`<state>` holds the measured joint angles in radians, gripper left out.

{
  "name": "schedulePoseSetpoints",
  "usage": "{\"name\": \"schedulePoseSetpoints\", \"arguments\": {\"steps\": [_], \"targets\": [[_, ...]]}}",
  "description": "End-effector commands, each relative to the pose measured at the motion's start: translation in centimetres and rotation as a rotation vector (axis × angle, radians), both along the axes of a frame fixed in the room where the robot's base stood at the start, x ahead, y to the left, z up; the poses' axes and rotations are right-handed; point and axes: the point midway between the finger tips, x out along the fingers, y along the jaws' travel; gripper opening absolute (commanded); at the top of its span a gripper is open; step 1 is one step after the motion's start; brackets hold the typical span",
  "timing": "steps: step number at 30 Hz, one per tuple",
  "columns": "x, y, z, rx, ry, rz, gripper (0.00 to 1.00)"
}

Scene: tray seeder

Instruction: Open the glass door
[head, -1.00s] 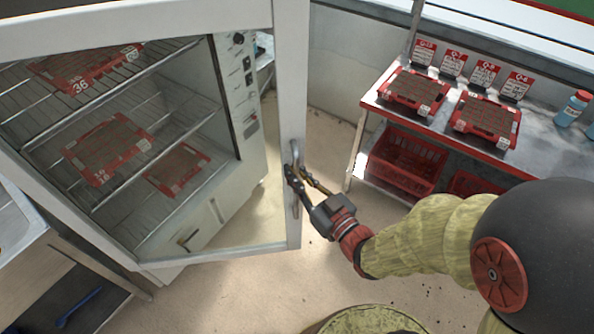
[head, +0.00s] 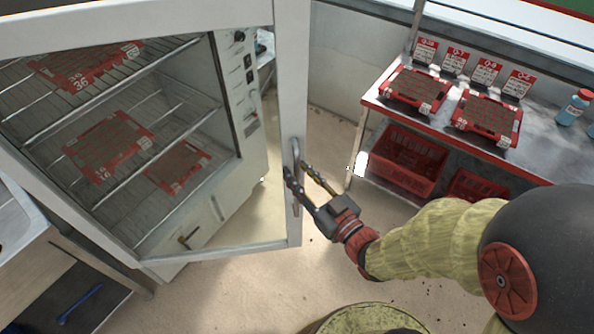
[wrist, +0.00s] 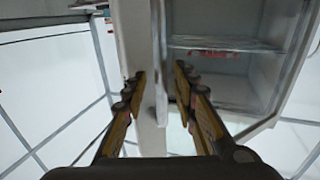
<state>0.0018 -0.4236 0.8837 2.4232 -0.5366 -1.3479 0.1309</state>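The glass door (head: 292,100) of the white cabinet stands partly open, its free edge swung out from the cabinet front. Its upright metal handle (head: 297,150) is on that free edge. My gripper (head: 297,169) is at the handle with its fingers spread, one on each side of it. In the wrist view, the two fingers (wrist: 160,78) are apart, with a narrow upright bar between them, and no firm grip shows. The cabinet (head: 248,110) shows behind the glass, with red trays (head: 108,146) on its wire racks.
A metal table (head: 545,135) with two red trays, label cards and a bottle stands at the right, with red crates (head: 405,160) below. A drawer unit (head: 60,265) stands at the lower left. Open floor (head: 270,295) lies before the door.

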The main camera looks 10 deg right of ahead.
Motion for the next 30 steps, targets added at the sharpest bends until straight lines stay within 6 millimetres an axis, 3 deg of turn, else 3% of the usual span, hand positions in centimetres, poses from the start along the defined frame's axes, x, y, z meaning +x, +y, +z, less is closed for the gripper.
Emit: {"name": "schedulePoseSetpoints", "arguments": {"steps": [13, 27, 30], "targets": [[-4.7, -2.8, 0.0, 0.000, 0.000, -0.005, 0.28], [-5.5, -3.2, 0.0, 0.000, 0.001, -0.001, 0.28], [-5.5, -3.3, 0.0, 0.000, 0.000, -0.005, 0.24]]}}
